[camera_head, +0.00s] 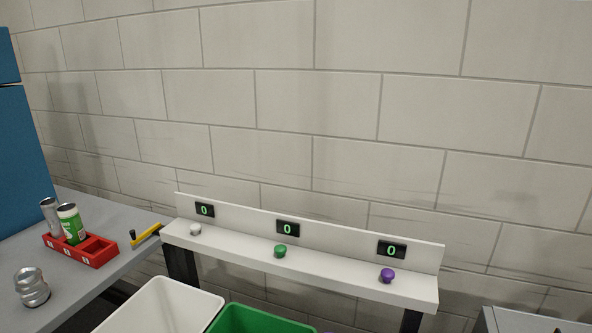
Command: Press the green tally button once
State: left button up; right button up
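The green tally button (280,251) stands on a white shelf (340,277) against the wall, in the middle of three buttons. The small display (288,229) above it shows a green 0. A white button (195,230) is to its left and a purple button (387,275) to its right. The displays above these, the left one (205,210) and the right one (391,250), also show 0. Neither of my grippers is in view.
A white bin (160,306) and a green bin (258,322) stand in front of the shelf. The left table (85,301) holds a red rack (93,253) with cans, a silver can (32,287) and a yellow tool (146,235). A grey surface (530,321) is at lower right.

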aim_at(280, 250)
jog(key=k+l+u, duration=0.3)
jog(key=l, duration=0.2)
jog(key=k+l+u, duration=0.4)
jog(key=l+u, duration=0.15)
jog(key=i, duration=0.2)
